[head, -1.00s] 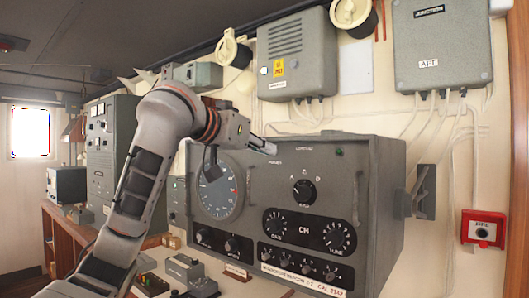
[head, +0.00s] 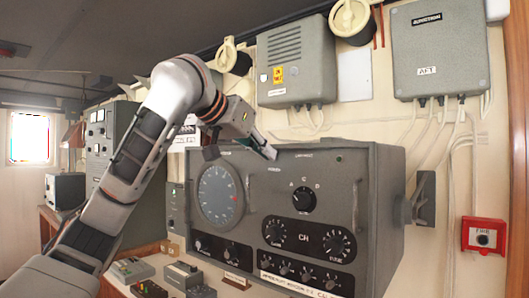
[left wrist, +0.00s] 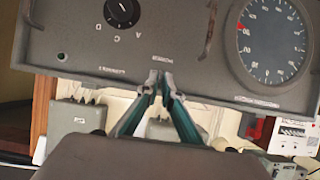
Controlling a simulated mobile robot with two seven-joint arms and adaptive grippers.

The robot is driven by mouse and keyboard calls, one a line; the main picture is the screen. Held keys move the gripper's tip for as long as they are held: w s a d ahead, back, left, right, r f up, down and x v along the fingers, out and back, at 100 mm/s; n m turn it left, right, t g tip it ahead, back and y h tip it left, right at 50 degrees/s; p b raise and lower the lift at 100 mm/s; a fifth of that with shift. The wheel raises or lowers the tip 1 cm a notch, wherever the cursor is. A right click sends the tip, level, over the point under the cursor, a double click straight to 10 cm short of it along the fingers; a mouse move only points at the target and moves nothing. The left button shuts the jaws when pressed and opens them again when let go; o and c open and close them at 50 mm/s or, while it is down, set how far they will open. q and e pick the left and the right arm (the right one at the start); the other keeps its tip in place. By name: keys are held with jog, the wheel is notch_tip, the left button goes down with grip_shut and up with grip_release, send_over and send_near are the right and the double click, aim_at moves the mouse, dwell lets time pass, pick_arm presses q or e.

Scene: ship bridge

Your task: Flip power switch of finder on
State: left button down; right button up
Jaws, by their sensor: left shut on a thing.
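The finder is a grey box (head: 350,205) with a round blue dial (head: 218,193), a selector knob (head: 303,199) and several lower knobs. My left gripper (head: 271,153) is at the upper edge of its front panel, pointing down to the right. In the left wrist view the panel appears upside down, and the gripper's fingertips (left wrist: 160,83) meet at the panel by a small label. They are shut on the small power switch, which the fingertips mostly hide. The switch's position cannot be made out. My right gripper is not in view.
A grey ventilated box (head: 297,66) and a junction box (head: 440,50) hang on the wall above, with cables below. A red call box (head: 483,235) is at the right. Small control units (head: 183,274) stand on the desk at lower left.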

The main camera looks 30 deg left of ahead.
pick_arm(q)
jog(key=shift+a+r, duration=0.1)
jog(key=shift+r, duration=0.05)
jog(key=c, duration=2.2)
grip_release()
jog(key=shift+c, duration=0.2)
jog(key=shift+s, duration=0.1)
jog(key=v, duration=1.1)
jog(key=shift+s, duration=0.3)
jog(key=shift+r, duration=0.15)
jog(key=shift+a, duration=0.1)
